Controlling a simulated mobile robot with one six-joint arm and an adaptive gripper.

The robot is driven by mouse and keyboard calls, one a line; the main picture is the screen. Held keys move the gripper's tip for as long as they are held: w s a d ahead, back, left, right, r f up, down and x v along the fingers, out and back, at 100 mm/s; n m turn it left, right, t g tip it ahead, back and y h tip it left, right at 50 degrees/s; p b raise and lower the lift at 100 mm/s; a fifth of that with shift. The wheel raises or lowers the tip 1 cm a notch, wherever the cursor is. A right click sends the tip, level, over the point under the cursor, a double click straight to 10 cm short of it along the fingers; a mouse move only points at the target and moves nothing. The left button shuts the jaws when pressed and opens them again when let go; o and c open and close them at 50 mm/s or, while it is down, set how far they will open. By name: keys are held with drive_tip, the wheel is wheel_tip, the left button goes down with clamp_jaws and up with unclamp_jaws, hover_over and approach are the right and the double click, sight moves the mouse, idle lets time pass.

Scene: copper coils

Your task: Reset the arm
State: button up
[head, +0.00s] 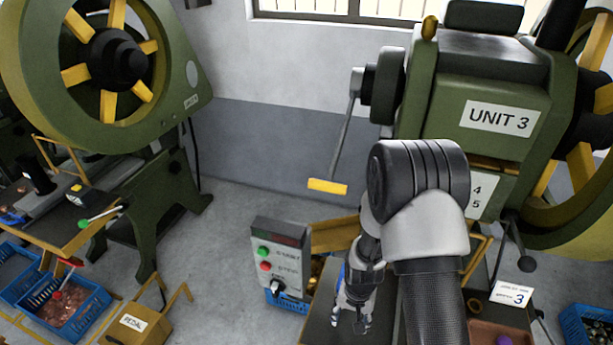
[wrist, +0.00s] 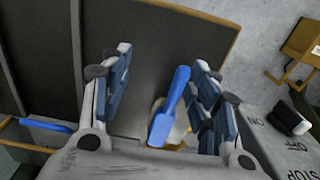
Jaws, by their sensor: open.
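My arm comes in from the lower right of the head view and bends down in front of the press marked UNIT 3 (head: 500,75). My gripper (head: 352,322) hangs low over a dark table (head: 318,330). In the wrist view its two blue-padded fingers (wrist: 160,65) are spread apart. A blue handle (wrist: 173,100) shows between the fingers, with a white and yellow part beside its lower end. I cannot tell how far below the fingers it lies. Nothing is seen gripped.
A control box (head: 280,235) with green and red buttons stands just left of my gripper. A yellow-ended lever (head: 327,186) hangs behind. Another green press (head: 170,200), a blue crate of copper pieces (head: 95,312) and a pedal (head: 133,322) are left. Grey floor between is open.

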wheel_tip(320, 180, up, 23)
drive_tip(key=d+n+t, duration=0.1)
drive_tip(key=t, duration=0.1)
drive_tip(key=s+d+r+n+t+b, duration=0.1)
drive_tip(key=s+r+n+t, duration=0.1)
drive_tip(key=s+r, duration=1.1)
drive_tip(key=s, duration=0.4)
drive_tip(key=shift+s+b, duration=0.2)
drive_tip(key=shift+b, duration=0.2)
drive_tip(key=shift+r, duration=0.1)
